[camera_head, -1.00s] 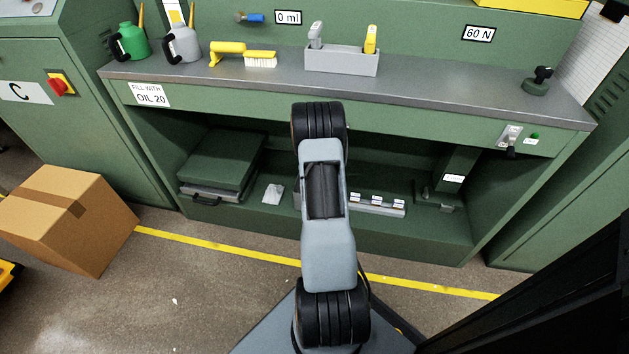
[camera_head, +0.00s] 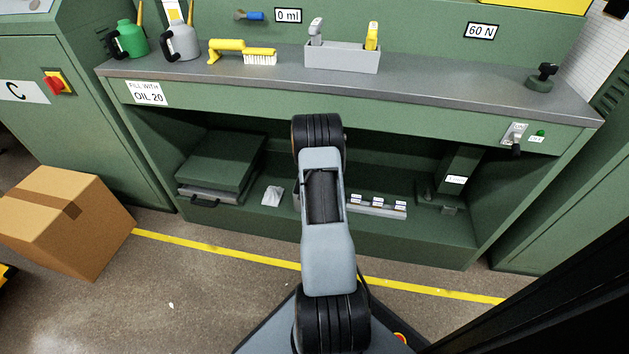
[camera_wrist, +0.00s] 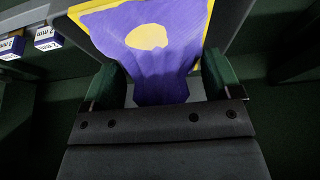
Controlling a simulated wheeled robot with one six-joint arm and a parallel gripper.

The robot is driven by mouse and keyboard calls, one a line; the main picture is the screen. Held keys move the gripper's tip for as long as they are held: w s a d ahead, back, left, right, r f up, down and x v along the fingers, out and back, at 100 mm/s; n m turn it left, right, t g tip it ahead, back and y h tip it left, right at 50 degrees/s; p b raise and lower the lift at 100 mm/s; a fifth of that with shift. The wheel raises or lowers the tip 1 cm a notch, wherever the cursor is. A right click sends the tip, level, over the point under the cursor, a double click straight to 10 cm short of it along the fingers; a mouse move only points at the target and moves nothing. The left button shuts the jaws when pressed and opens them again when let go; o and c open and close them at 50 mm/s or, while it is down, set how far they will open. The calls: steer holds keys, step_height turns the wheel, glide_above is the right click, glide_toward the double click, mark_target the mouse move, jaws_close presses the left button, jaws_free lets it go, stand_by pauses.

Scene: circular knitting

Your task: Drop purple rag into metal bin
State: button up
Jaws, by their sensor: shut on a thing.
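In the head view my own arm hides the gripper and the rag.
A green workbench (camera_head: 400,88) with an open lower shelf stands ahead. A cardboard box (camera_head: 65,220) stands on the floor at left.

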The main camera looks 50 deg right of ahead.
steer(key=shift+f+b, duration=0.45)
steer(key=shift+b, duration=0.05)
steer(key=o, duration=0.8)
steer(key=shift+r, duration=0.1)
